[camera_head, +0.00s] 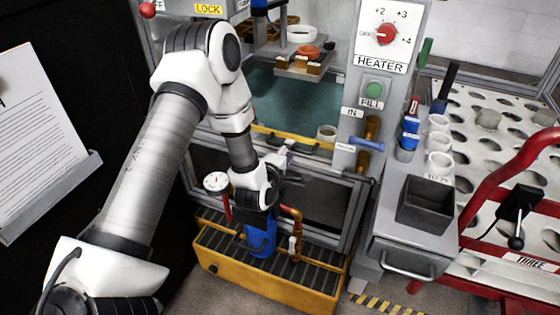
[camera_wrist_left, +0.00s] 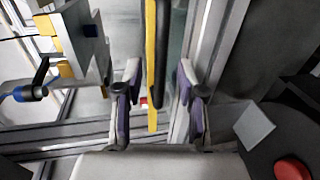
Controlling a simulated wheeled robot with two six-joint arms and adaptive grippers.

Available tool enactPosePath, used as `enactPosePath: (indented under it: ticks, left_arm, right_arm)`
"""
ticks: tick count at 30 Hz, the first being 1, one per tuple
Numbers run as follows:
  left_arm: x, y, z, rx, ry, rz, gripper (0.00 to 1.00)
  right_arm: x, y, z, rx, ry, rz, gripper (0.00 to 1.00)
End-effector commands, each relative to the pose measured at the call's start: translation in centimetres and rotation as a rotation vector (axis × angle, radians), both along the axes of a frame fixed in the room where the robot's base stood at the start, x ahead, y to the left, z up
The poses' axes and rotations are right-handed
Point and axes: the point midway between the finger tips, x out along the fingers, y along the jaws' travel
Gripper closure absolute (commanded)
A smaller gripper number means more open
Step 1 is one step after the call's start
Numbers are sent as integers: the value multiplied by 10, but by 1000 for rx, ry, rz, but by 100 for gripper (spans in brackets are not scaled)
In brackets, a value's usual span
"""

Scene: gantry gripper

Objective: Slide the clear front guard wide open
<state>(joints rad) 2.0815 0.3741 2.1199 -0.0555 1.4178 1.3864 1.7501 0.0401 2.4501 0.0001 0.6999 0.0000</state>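The clear front guard shows in the head view as a see-through panel at the front of the machine, with a yellow edge strip (camera_head: 265,131) and a dark handle (camera_head: 295,146). My left gripper (camera_head: 284,160) is at this handle, partly hidden by its own wrist. In the left wrist view the gripper (camera_wrist_left: 158,95) is open, its purple-padded fingers on either side of the black handle (camera_wrist_left: 162,50) and yellow strip (camera_wrist_left: 151,70). Gaps show between the pads and the handle. How deep the handle lies between the fingers is unclear. My right gripper is not in view.
A heater panel with a red knob (camera_head: 386,34) stands right of the opening. A yellow grated tray (camera_head: 225,268) with a blue pump (camera_head: 261,238) and pipes lies below my wrist. A grey bin (camera_head: 426,204) and a red rail (camera_head: 490,208) are at the right.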

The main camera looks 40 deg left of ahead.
Motion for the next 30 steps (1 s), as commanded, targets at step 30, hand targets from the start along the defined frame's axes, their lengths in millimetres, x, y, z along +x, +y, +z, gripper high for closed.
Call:
enactPosePath:
  ticks: [30]
  left_arm:
    - [-87, -21, 12, 2, 15, -2, 61]
  right_arm:
    - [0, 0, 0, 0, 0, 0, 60]
